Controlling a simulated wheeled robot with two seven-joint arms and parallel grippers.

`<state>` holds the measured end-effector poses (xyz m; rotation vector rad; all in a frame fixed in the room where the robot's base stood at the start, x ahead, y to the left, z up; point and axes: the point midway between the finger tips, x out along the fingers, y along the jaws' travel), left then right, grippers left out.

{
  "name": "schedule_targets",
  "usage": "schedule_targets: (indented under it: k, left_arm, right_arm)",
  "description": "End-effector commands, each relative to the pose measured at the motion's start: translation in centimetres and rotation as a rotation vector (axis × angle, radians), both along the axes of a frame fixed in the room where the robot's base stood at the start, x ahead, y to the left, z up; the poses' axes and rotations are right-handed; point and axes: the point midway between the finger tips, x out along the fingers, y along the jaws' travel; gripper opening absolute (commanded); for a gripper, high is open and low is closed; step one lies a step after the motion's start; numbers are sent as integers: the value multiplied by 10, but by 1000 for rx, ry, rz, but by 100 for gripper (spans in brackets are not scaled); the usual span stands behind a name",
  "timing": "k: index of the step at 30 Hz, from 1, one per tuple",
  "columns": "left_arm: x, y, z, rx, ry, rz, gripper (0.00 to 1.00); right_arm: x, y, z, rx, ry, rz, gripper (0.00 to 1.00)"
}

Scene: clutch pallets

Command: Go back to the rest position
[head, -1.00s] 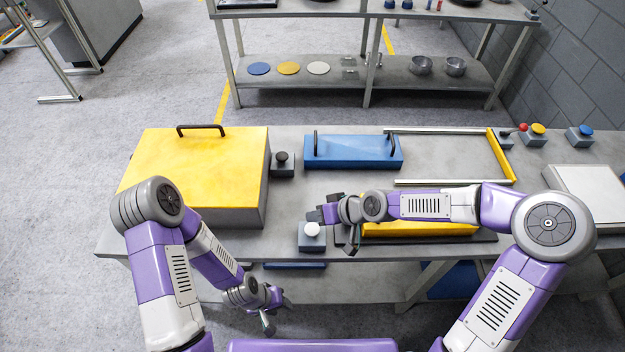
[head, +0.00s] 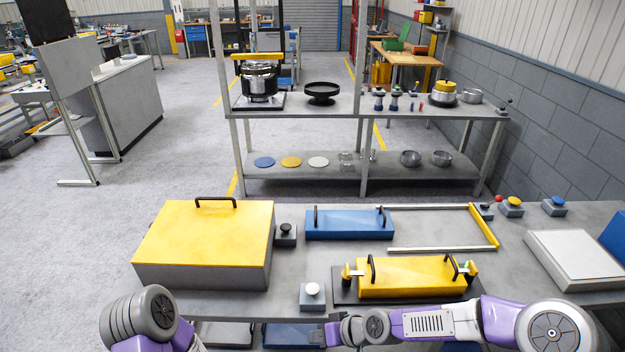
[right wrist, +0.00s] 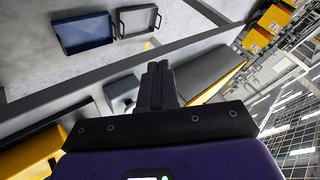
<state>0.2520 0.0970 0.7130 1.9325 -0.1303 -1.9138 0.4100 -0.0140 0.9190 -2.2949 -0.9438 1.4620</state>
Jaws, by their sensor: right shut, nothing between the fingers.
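My right arm comes in from the right along the bottom of the head view, in front of the yellow pallet with black handles (head: 405,278). In the right wrist view my right gripper (right wrist: 157,85) has its two fingers together, with nothing between them. Of my left arm only the grey joint and some purple casing show at the lower left. My left gripper is out of view.
A grey table carries a big yellow box (head: 205,235), a blue handled pallet (head: 350,225), a white button (head: 312,289), a black button (head: 286,230) and a metal frame (head: 445,249). A white panel (head: 575,258) lies at right. A shelf bench (head: 300,170) stands behind.

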Motion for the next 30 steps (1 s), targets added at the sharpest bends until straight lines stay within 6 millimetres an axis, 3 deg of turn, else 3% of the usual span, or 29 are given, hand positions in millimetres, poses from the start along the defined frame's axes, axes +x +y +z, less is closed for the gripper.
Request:
schedule_targets:
  k: [8,15,18,22,30]
  left_arm:
    - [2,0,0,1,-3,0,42]
    - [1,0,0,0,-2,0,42]
    - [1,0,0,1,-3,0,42]
    - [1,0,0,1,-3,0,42]
    - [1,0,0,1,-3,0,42]
  right_arm:
    - [-40,-12,-80,-20,199,-129,0]
    - [-106,-45,-163,-131,411,-293,0]
    - [-134,-64,-189,-196,474,-358,0]
    - [-153,-80,-203,-248,514,-407,0]
    - [-157,-84,-206,-259,519,-418,0]
